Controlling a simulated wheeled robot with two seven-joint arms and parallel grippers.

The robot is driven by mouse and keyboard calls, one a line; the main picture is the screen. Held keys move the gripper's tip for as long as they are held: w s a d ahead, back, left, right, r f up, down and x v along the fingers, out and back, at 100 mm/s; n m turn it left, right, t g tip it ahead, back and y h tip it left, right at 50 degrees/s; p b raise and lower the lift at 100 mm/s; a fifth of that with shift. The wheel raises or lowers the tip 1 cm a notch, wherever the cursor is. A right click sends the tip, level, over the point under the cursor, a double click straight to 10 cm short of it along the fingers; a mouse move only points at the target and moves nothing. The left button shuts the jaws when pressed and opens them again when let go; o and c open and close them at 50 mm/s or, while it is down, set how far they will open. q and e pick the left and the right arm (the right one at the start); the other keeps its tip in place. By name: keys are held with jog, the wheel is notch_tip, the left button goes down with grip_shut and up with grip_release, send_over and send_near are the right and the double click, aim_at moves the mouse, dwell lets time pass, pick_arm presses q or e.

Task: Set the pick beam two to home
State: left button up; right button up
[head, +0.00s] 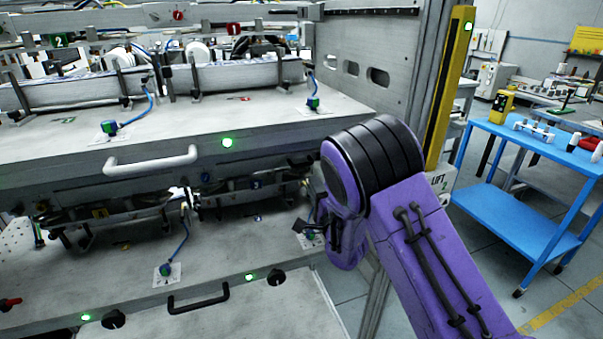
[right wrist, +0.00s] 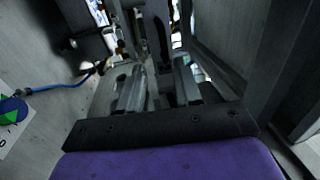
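The pick beam two is hard to single out. On the lower level of the machine, a dark beam assembly (head: 250,184) with a small blue number tag runs across the bay, partly in shadow. My right arm reaches in from the right, and its purple wrist covers the right end of this level in the head view. My right gripper (right wrist: 160,82) shows in the right wrist view with its two grey fingers apart. A dark upright bar (right wrist: 158,40) shows beyond and between the fingertips; whether they touch it is unclear. My left gripper is out of view.
The upper shelf (head: 200,126) with a pale handle (head: 152,162) overhangs the lower bay. A lower drawer has a black handle (head: 198,299). A yellow lift post (head: 449,85) stands right of the bay. A blue cart (head: 525,190) stands farther right.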

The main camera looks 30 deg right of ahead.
aim_at(302, 165)
jog(key=p+x, duration=0.1)
jog(key=x, duration=0.6)
jog(key=p+x, duration=0.1)
jog(key=x, duration=0.2)
jog(key=shift+w+r+p, duration=0.3)
jog(key=shift+r, duration=0.05)
grip_shut()
